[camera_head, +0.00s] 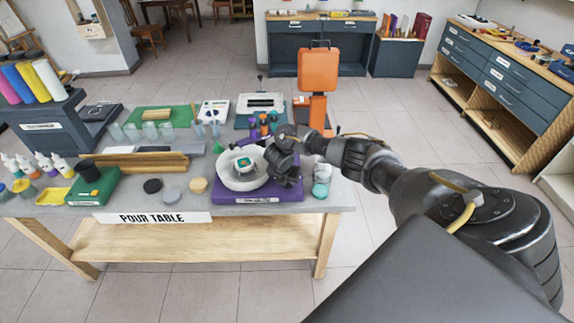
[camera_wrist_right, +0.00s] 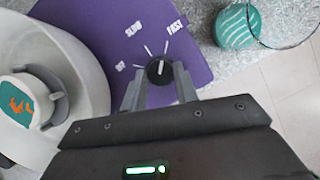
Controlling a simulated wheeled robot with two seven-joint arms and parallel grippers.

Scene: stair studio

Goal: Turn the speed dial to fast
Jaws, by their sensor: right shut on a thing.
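The speed dial (camera_wrist_right: 158,70) is a small black round knob with a white pointer line on a purple base (camera_wrist_right: 100,25), seen in the right wrist view. White ticks fan out around it, marked OFF, SLOW and FAST. The pointer points about straight up, between the SLOW and FAST ticks as far as I can tell. My right gripper (camera_wrist_right: 158,80) is shut on the dial, one finger on each side. In the head view the right gripper (camera_head: 284,178) reaches over the right side of the purple base (camera_head: 240,196) and hides the dial. My left gripper is not in view.
A white round bowl (camera_head: 234,182) with a teal and orange piece stands on the base, close left of the gripper. Bottles, cups and trays crowd the rest of the pour table (camera_head: 225,206).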

